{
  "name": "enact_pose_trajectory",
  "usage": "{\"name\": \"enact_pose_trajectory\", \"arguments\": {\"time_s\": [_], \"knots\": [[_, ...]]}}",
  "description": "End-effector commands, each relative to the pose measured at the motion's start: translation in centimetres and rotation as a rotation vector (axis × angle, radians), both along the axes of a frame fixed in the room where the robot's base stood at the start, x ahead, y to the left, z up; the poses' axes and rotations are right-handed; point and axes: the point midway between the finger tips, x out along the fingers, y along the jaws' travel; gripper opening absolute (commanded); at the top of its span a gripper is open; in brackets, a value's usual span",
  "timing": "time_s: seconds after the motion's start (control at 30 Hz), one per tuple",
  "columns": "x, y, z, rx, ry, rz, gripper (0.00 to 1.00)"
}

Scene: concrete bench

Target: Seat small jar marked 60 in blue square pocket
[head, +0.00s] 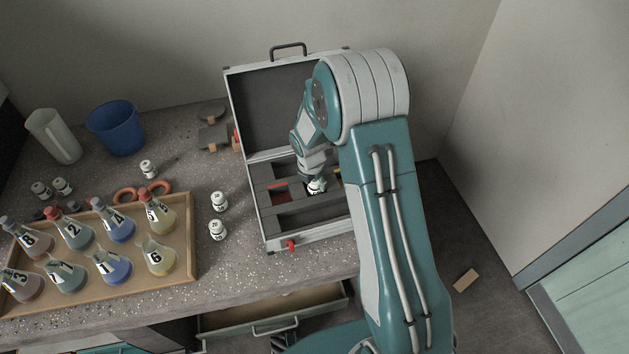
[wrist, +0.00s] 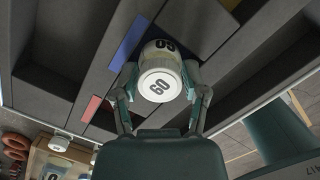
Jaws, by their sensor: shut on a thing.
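The small jar marked 60 (wrist: 159,83) is white-capped and sits between the two fingers of my gripper (wrist: 158,98), which is shut on it. In the head view the jar (head: 316,187) is inside the open case (head: 262,222), at the lower end of my arm. In the wrist view a blue patch (wrist: 127,45) shows beside the jar, in a dark grey pocket area of the case insert. A red patch (wrist: 91,108) lies to the left. The jar hides part of the insert, so I cannot tell whether it touches the pocket floor.
A wooden tray (head: 187,262) of numbered flasks stands left. Two white jars (head: 219,201) (head: 217,230) stand between tray and case. The case lid (head: 272,108) stands open behind. A blue bucket (head: 117,128) and a pitcher (head: 55,137) are at the back left. An open drawer (head: 270,313) is below the bench.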

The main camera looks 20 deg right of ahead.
Motion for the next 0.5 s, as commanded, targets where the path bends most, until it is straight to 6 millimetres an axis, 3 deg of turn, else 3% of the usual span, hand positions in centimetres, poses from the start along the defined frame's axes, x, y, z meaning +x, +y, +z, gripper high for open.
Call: {"name": "enact_pose_trajectory", "arguments": {"time_s": [0.13,0.17,0.23,0.5], "knots": [[0.01,0.00,0.01,0.000,0.000,0.000,0.08],[0.01,0.00,0.01,0.000,0.000,0.000,0.66],[0.01,0.00,0.01,0.000,0.000,0.000,0.97],[0.00,0.00,0.00,0.000,0.000,0.000,0.97]]}}
